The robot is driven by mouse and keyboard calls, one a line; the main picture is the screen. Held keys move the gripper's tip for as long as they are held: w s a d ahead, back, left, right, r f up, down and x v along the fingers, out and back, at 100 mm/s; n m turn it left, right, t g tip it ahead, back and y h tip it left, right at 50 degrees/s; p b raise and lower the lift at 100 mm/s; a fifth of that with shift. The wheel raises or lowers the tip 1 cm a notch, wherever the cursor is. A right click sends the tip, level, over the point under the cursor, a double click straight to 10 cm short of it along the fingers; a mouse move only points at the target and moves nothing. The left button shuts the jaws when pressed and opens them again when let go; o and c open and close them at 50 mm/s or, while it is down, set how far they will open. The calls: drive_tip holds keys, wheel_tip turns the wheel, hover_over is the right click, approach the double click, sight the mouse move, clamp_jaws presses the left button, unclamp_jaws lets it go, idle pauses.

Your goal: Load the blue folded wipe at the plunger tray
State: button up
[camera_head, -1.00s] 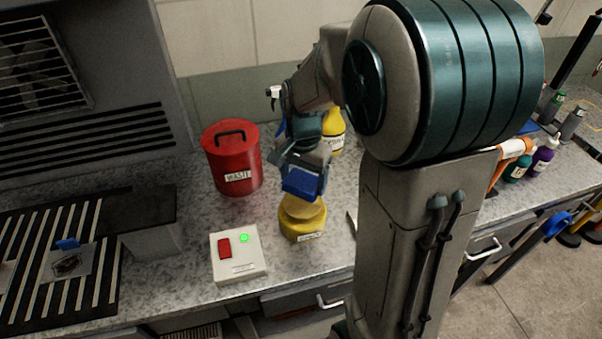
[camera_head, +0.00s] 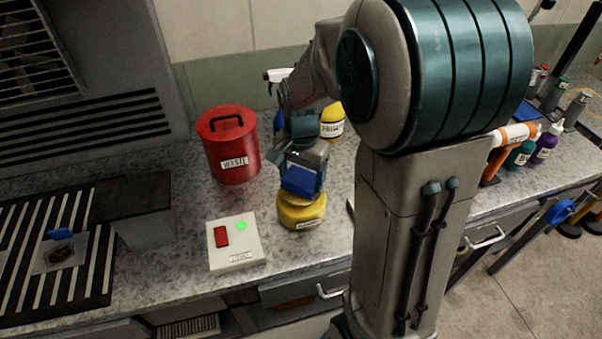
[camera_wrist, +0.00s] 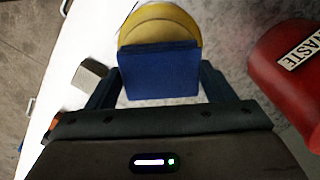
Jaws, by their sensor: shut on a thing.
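The blue folded wipe (camera_head: 300,184) is held at the end of my arm, over the yellow plunger can (camera_head: 302,213). In the wrist view my gripper (camera_wrist: 160,78) is shut on the blue wipe (camera_wrist: 160,72), a finger at each side. The yellow can (camera_wrist: 163,25) shows just beyond the wipe's far edge. The wipe covers part of the can's top, and I cannot tell whether the two touch.
A red waste can (camera_head: 229,150) stands left of the yellow can. A white switch box (camera_head: 236,243) with a green light lies in front. A yellow bottle (camera_head: 332,122) and a white spray nozzle (camera_head: 277,75) stand behind. A slatted black rack (camera_head: 95,270) is at far left.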

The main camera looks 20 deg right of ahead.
sight(301, 178)
drive_tip(key=shift+f+b, duration=0.65)
drive_tip(key=shift+f, duration=0.15)
idle(0.7)
idle(0.5)
drive_tip(key=shift+r+p, duration=2.75)
drive_tip(key=shift+r, duration=0.85)
drive_tip(key=shift+f, duration=0.1)
